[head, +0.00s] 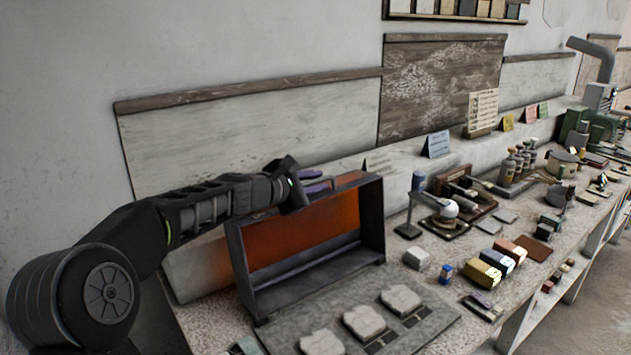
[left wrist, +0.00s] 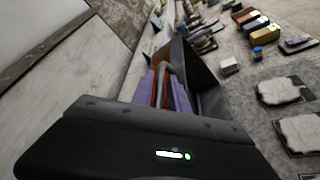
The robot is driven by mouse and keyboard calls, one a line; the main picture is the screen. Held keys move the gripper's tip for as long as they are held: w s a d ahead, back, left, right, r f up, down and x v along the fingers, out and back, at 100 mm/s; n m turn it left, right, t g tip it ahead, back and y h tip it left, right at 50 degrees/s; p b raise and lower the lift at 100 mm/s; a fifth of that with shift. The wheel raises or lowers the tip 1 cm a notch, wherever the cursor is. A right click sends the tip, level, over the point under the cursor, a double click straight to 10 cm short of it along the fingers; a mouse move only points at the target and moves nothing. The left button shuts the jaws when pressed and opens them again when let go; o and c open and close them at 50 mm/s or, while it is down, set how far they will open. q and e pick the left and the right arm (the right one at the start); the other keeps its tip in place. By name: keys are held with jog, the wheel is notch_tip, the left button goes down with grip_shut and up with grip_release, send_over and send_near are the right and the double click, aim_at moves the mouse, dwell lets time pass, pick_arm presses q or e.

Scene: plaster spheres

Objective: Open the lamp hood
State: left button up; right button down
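The lamp hood (head: 375,212) is a dark, open-fronted metal box with a glowing orange inside, standing on the bench's left part. In the left wrist view its dark side wall (left wrist: 196,70) runs away behind the fingers. My left gripper (head: 318,183) reaches its top edge from the left. In the left wrist view the two purple fingers (left wrist: 166,92) stand close together, on either side of a thin grey and orange-lit bar at the hood's top. My right gripper is not in view.
Pale plaster slabs (head: 364,322) lie on a grey board before the hood. The wall (head: 250,140) is close behind the hood.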

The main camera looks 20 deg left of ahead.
pick_arm(q)
grip_shut()
dwell(1.4)
